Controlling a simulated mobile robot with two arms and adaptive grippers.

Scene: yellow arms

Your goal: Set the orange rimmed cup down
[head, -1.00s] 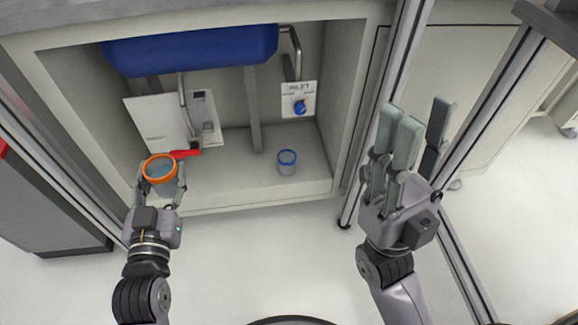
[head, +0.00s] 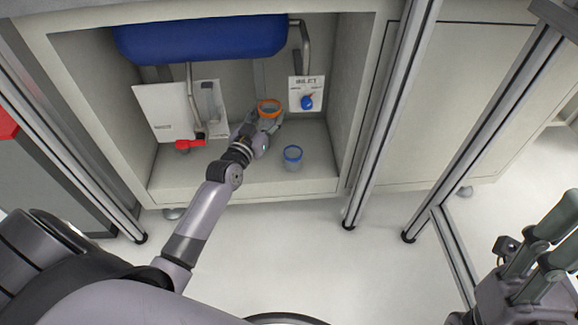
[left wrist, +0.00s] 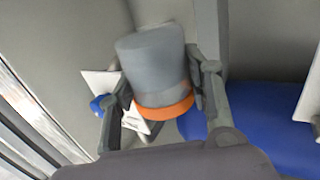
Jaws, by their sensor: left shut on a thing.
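The orange rimmed cup (head: 269,109) is inside the open cabinet, toward its back, near the inlet panel. My left gripper (head: 264,126) is shut on it from the front. In the left wrist view the grey cup (left wrist: 155,65) sits between the two fingers (left wrist: 160,95), and its orange rim shows toward the bottom of the picture. I cannot tell whether its base touches the cabinet floor. My right gripper (head: 540,250) is at the far right, outside the cabinet, partly cut off by the picture edge.
A blue rimmed cup (head: 292,158) stands on the cabinet floor (head: 235,178) in front of the held cup. A blue basin (head: 205,38) hangs above. The inlet panel (head: 306,93) with a blue knob is to the right. A red valve handle (head: 190,144) sits at left.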

